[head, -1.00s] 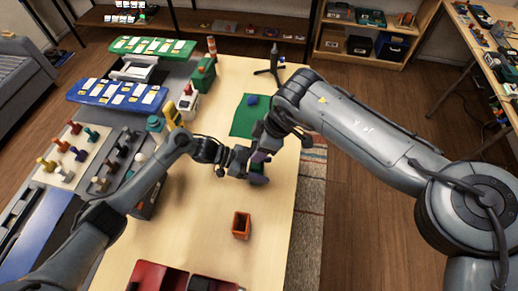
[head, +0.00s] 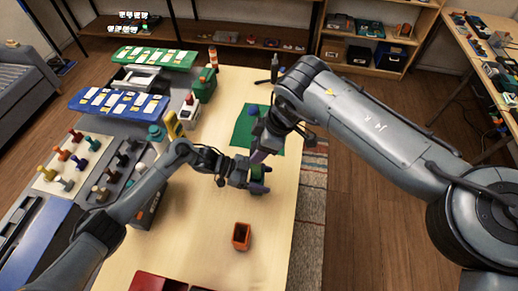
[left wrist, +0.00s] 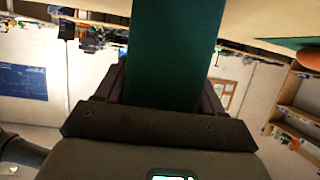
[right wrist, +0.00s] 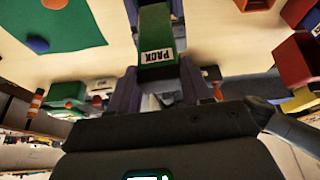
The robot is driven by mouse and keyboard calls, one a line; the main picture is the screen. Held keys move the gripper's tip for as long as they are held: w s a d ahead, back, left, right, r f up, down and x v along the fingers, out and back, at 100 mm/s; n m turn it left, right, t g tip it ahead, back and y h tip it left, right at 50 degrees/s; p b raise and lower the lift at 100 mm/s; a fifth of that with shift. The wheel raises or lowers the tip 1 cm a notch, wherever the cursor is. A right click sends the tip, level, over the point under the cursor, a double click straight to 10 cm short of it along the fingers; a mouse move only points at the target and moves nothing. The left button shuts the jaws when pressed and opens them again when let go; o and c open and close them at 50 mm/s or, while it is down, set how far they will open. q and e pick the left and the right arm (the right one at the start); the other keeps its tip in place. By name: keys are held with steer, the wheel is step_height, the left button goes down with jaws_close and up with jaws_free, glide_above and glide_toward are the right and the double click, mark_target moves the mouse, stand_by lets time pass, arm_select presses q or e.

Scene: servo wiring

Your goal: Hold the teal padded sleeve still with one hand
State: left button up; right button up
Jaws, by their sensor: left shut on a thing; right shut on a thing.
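The teal padded sleeve (left wrist: 175,50) stands large between the jaws in the left wrist view. My left gripper (head: 240,178) is shut on it, above the middle of the table. My right gripper (head: 259,160) is just above and beside the left one, with purple fingers. In the right wrist view it is shut on a green pack (right wrist: 157,35) with a white "PACK" label. In the head view only a small dark green part (head: 258,187) shows below the grippers. I cannot tell how far the pack is inside the sleeve.
An orange open box (head: 241,236) stands in front of the grippers. A green mat (head: 243,128) with a blue round thing lies behind them. Trays with coloured pegs (head: 75,160) and a yellow-handled tool (head: 173,125) are at the left. The table's right side is clear.

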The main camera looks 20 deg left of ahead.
stand_by(0.3)
arm_select(q)
steer(key=o, duration=1.1)
steer(key=shift+a, duration=0.1)
